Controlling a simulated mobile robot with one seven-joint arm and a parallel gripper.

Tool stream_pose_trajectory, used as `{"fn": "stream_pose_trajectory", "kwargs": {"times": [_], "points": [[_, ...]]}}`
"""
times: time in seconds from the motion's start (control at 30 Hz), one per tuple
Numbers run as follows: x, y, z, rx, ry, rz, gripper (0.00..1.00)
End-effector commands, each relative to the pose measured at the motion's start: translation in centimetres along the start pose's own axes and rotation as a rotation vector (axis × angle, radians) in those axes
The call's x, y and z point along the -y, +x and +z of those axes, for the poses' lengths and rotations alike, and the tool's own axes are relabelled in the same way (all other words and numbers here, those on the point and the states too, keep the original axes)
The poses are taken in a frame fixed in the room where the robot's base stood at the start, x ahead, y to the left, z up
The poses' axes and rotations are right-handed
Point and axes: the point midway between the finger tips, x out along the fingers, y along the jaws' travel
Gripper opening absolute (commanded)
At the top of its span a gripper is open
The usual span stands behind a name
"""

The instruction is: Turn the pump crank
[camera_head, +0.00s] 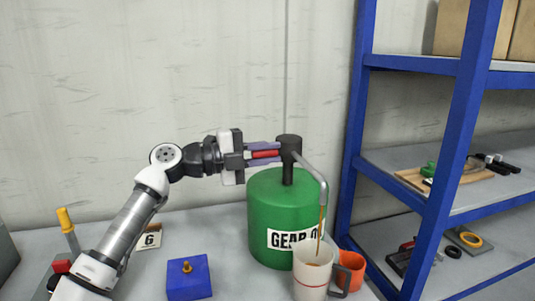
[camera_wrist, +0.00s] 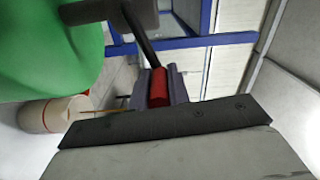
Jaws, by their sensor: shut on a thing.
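The pump crank has a red handle (camera_head: 265,154) on a dark arm at the pump head (camera_head: 289,148), on top of a green drum (camera_head: 262,215) with a white label. My gripper (camera_head: 262,154) is shut on the red handle, one finger above and one below it. In the wrist view the red handle (camera_wrist: 159,87) sits between the fingers, with the dark crank arm (camera_wrist: 140,35) running to the pump head. A grey spout (camera_head: 318,180) bends down to the right. A thin brown stream (camera_head: 320,222) falls from it into a white mug (camera_head: 312,275).
An orange mug (camera_head: 352,265) stands right of the white mug. A blue block (camera_head: 188,278) and a small sign (camera_head: 150,238) marked G are on the table at left. A blue-framed shelf (camera_head: 450,140) rises at right.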

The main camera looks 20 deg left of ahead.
Motion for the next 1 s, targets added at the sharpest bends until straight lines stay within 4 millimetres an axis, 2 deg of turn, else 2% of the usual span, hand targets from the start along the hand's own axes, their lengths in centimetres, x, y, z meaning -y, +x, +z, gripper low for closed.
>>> {"fn": "stream_pose_trajectory", "kwargs": {"times": [0.3,0.73,0.77,0.8,0.9,1.0], "points": [[0.7,-0.07,0.23,0.004,-0.077,-0.001,0.0],[0.68,-0.09,0.27,0.004,-0.084,-0.002,0.0],[0.68,-0.09,0.27,0.004,-0.084,-0.002,0.22],[0.67,-0.08,0.26,0.004,-0.084,-0.002,0.27],[0.66,-0.07,0.24,0.003,-0.084,-0.001,0.4],[0.64,-0.05,0.22,0.002,-0.084,-0.001,0.4]]}}
